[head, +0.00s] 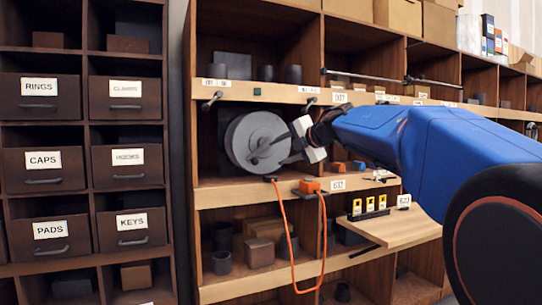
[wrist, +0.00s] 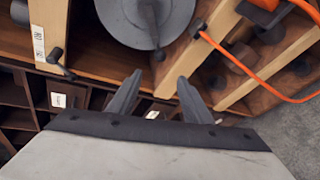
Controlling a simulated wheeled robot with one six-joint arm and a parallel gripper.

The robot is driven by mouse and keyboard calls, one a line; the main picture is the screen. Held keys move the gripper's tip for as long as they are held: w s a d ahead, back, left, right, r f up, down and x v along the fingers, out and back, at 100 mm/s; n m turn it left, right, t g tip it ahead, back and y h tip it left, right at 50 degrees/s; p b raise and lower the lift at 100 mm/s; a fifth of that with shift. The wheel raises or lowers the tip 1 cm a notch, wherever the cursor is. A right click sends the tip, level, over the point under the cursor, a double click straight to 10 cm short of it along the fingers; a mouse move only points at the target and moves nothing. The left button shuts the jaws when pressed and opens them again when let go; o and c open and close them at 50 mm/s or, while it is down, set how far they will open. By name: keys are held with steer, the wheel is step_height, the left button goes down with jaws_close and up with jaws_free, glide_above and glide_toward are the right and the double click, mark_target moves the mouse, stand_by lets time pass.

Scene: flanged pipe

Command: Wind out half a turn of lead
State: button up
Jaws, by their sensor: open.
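A grey drum-like reel (head: 248,130) stands in a middle compartment of the wooden shelving; it also shows at the top of the wrist view (wrist: 125,20). The orange lead (head: 285,225) runs from a dark fitting at the shelf edge below the reel, hangs in a loop and rises to an orange block (head: 309,186). It also crosses the wrist view (wrist: 235,62). My gripper (head: 278,149) is in front of the reel's right side, open and empty.
A small wooden shelf (head: 400,232) with yellow-and-black items juts out to the right below. Labelled drawers (head: 42,170) fill the left cabinet. Blocks (head: 262,250) sit in the compartment below the reel.

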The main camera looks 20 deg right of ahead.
mark_target(258, 162)
step_height(258, 162, down, 5)
steer(key=d+m+t+y, duration=0.2)
steer(key=m+t, duration=0.1)
steer(key=m, duration=1.6)
steer(key=x, duration=1.7)
steer(key=shift+d, duration=0.1)
jaws_close()
